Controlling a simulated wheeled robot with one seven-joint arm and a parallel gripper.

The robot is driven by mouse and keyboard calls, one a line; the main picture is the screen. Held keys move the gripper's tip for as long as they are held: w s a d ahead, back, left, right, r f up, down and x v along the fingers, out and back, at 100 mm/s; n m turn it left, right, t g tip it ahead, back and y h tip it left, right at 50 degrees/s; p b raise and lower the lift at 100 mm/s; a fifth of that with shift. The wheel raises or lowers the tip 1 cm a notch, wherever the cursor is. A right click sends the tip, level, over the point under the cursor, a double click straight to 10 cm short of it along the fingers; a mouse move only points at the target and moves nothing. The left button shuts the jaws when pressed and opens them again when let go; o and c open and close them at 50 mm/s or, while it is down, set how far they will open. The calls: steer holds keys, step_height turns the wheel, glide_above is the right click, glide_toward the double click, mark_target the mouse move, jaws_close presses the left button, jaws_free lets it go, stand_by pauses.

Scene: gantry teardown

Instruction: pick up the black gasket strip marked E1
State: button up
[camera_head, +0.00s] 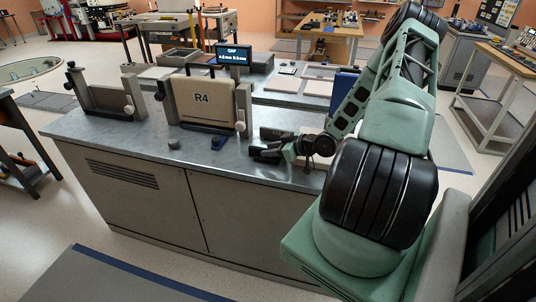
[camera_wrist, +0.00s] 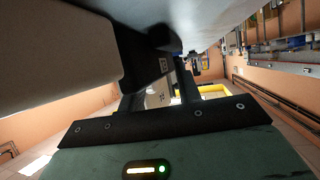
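A beige panel marked R4 (camera_head: 205,100) stands upright in a holder on the metal bench. A dark strip (camera_head: 208,128) runs along its lower edge; I cannot read an E1 mark on it from here. In the wrist view, a black strip-like part (camera_wrist: 143,58) lies along the edge of the beige panel (camera_wrist: 55,50), with a small pale label too small to read for certain. My gripper (camera_head: 260,144) is just right of the panel, low over the bench, its dark fingers apart. In the wrist view my gripper (camera_wrist: 160,92) shows a gap between the fingers.
The bench top (camera_head: 120,130) has a small dark knob (camera_head: 174,144) and a blue part (camera_head: 218,142) in front of the panel. A small display (camera_head: 234,55) and a table with flat pale trays (camera_head: 280,85) are behind.

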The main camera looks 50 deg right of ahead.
jaws_close()
